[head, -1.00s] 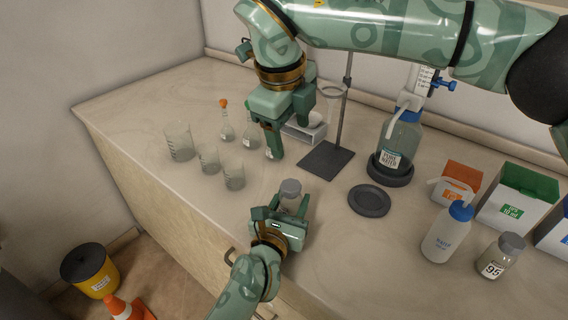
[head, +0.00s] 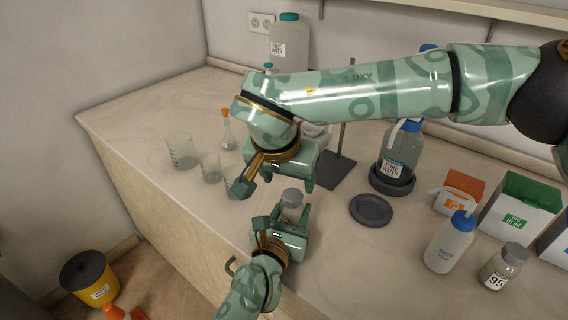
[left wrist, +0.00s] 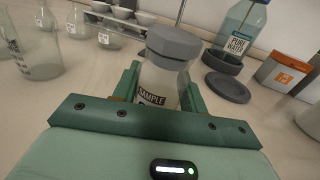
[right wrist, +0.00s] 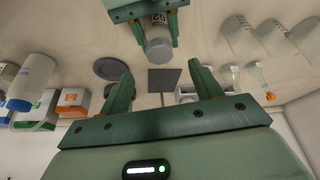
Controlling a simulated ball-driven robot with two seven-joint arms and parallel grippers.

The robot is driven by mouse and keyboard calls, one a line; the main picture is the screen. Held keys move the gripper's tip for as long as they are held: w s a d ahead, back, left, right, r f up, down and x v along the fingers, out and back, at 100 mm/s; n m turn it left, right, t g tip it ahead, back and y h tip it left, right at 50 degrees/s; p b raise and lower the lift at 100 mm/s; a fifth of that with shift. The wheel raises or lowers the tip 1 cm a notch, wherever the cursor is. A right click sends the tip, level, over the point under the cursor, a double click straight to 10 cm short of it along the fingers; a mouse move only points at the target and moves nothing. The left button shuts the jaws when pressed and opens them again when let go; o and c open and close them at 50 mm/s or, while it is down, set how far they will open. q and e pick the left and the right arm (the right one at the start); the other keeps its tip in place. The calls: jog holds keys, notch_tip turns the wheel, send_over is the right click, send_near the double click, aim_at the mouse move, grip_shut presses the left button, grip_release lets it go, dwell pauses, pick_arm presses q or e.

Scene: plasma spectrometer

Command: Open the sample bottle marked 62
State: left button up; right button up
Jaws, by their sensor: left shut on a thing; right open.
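The sample bottle (head: 289,212) is clear with a grey cap (head: 292,195) on it. It stands upright near the counter's front edge, and my left gripper (head: 290,216) is shut around its body. The left wrist view shows its "SAMPLE" label (left wrist: 153,97), with the number mostly hidden; the label's digits are small in the right wrist view (right wrist: 159,19). The cap also shows in the left wrist view (left wrist: 173,42). My right gripper (head: 275,187) is open and empty, above and slightly behind the cap, not touching it.
Another grey-capped bottle (head: 503,268), marked 95, stands at the right beside a wash bottle (head: 450,245). Glass beakers (head: 182,153) stand to the left. A dark round plate (head: 371,209) and a pure water bottle (head: 401,155) are behind right.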

aim_at(293, 193)
jog(key=x, duration=0.6)
jog(key=shift+w+f, duration=0.15)
jog(key=shift+f, duration=0.05)
jog(key=c, duration=1.2)
jog(key=shift+r, duration=0.25)
jog(key=shift+r, duration=0.9)
